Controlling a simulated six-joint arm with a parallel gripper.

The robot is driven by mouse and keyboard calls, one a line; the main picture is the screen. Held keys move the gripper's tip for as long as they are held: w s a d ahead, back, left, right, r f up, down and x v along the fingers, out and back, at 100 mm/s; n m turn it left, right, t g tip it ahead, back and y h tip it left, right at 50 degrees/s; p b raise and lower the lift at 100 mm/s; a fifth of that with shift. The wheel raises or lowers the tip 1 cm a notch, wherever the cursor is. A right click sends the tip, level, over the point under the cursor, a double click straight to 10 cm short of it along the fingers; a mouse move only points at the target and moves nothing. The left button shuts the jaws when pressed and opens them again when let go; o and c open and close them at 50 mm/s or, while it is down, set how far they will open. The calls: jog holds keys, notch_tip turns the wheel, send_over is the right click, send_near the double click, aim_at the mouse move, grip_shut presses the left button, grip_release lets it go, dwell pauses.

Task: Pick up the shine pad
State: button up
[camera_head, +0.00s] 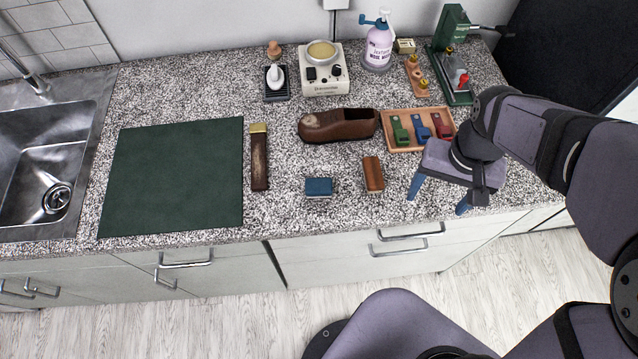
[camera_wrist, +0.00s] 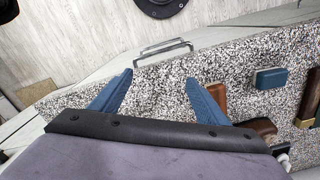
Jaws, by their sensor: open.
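A small blue pad with a pale lower edge (camera_head: 319,186), which looks like the shine pad, lies on the speckled counter near its front edge. It also shows at the right of the wrist view (camera_wrist: 270,78). My gripper (camera_head: 438,198) is to the right of the pad, above the counter's front part. Its two blue fingers are spread with nothing between them. In the wrist view my gripper (camera_wrist: 158,78) has bare counter between its fingers, and the pad lies apart, to the right.
A brown block (camera_head: 373,174) lies between pad and gripper. Behind are a brown shoe (camera_head: 340,125) and a wooden tray (camera_head: 390,126) of coloured items. A dark strip (camera_head: 259,165) and green mat (camera_head: 170,175) lie left. Counter is bare around the pad.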

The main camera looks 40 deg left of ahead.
jog(key=s+a+r+n, duration=0.2)
jog(key=s+a+n, duration=0.15)
jog(key=a, duration=1.05)
send_over(318, 185)
jog(key=shift+d+r+n+p, duration=0.1)
jog(key=shift+r+n+p, duration=0.15)
jog(key=shift+p, duration=0.1)
jog(key=shift+f+p, duration=1.45)
jog(key=shift+f, duration=2.2)
jog(key=shift+c, duration=0.6)
jog(key=c, duration=1)
